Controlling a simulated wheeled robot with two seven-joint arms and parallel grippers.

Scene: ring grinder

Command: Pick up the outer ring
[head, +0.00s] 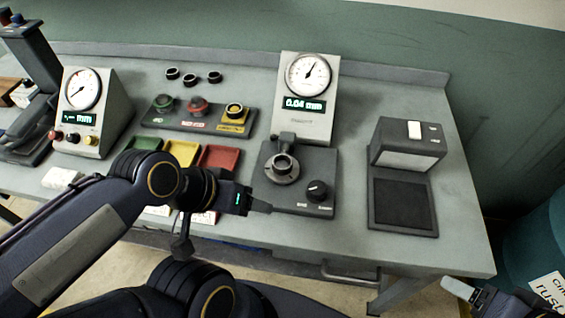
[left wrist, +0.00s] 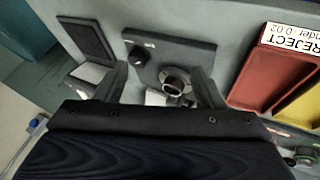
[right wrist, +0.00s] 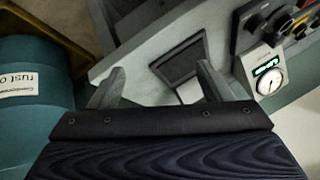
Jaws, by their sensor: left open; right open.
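A metal ring (head: 283,166) sits on the dark gauge base (head: 318,165), in front of the dial gauge reading 0.04 mm. In the left wrist view the ring (left wrist: 175,80) lies between the open fingers, nearer the right one, and looks apart from both. My left gripper (head: 262,206) is open and empty at the base's front left corner. Three small dark rings (head: 190,79) lie at the back of the table. I cannot tell which ring is the outer ring. My right gripper (right wrist: 160,70) is open and empty, off the table's right front corner.
A black knob (head: 317,190) stands right of the ring on the base. Green, yellow and red trays (head: 218,157) lie left of it, partly behind my left arm. A second dial gauge (head: 88,115) stands left, a dark box device (head: 405,150) right. A teal drum (head: 535,240) stands beside the table.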

